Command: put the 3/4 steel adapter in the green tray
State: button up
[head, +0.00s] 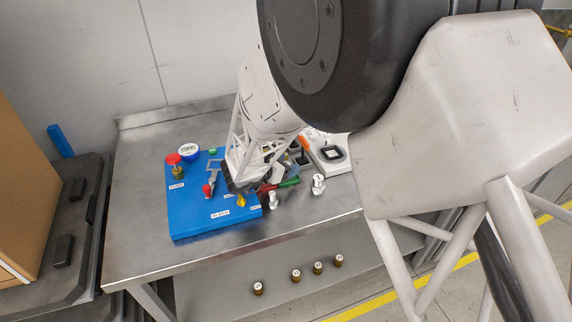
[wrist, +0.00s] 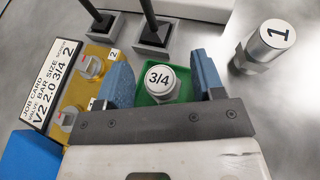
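The 3/4 steel adapter (wrist: 161,83) is a silver fitting with a white cap marked 3/4. In the wrist view it stands upright within the outline of the green tray (wrist: 148,63), whose green shows around it. My gripper (wrist: 163,82) is open, its two blue fingers on either side of the adapter with a visible gap at each side. The adapter's lower part is partly hidden by the gripper body. In the head view a bit of the green tray (head: 290,182) shows beside my arm, which hides the fingertips and the adapter.
A steel fitting marked 1 (wrist: 268,45) stands on the metal bench right of my gripper. A yellow tray (wrist: 75,95) with metal fittings and a job card (wrist: 52,76) lies left. Black posts (wrist: 152,25) stand beyond. A blue board (head: 195,205) carries valves. Several brass fittings stand on the lower shelf.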

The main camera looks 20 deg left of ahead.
jog(key=shift+s+r, duration=0.1)
jog(key=v, duration=1.2)
dwell(1.1)
jog(key=w+d+r+n+g+y, duration=0.1)
jog(key=w+d+r+n+y, duration=0.4)
jog(key=d+r+n, duration=0.45)
jog(key=w+d+r+n+y, duration=0.4)
jog(key=d+r+n+y, duration=0.1)
jog(key=d+r+n, duration=0.5)
jog(key=s+d+n+g+h, duration=0.2)
jog(key=s+d+n+g, duration=0.2)
jog(key=s+d+n, duration=0.6)
jog(key=s+d+n+g+h, duration=0.3)
jog(key=s+d+n, duration=0.8)
jog(key=s+d, duration=0.6)
jog(key=d+f+g, duration=0.1)
jog(key=d, duration=0.6)
jog(key=shift+s+g, duration=0.35)
jog(key=shift+g, duration=0.05)
